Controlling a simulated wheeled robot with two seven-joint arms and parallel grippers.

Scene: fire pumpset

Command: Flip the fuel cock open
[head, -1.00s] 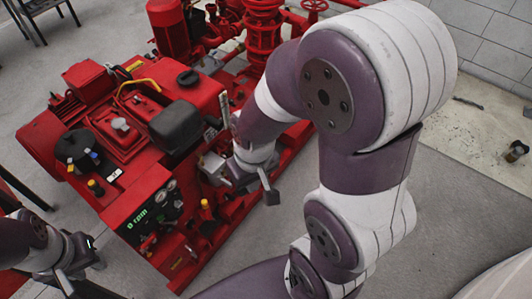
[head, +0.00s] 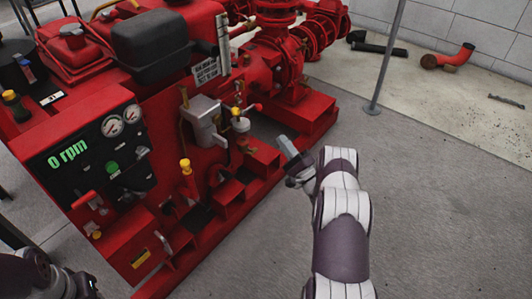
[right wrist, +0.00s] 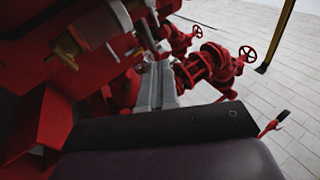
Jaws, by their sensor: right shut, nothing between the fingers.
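The red fire pumpset (head: 130,225) fills the left and middle of the head view. On its near side is a grey metal block (head: 203,118). Just right of it is a small pale cup-shaped fitting (head: 240,123) with a small red lever (head: 252,108), which may be the fuel cock; its exact position is hard to read. My right gripper (head: 284,144) is shut and empty, right of this fitting and apart from it. Its grey fingers (right wrist: 158,78) lie together in the right wrist view. My left gripper (head: 82,287) is partly cut off at bottom left.
The control panel (head: 95,150) reads 0 rpm. A yellow-capped part (head: 185,165) stands below the grey block. A grey post (head: 388,55) rises behind my right arm. The floor to the right is mostly clear, with a red pipe elbow (head: 450,57) farther back.

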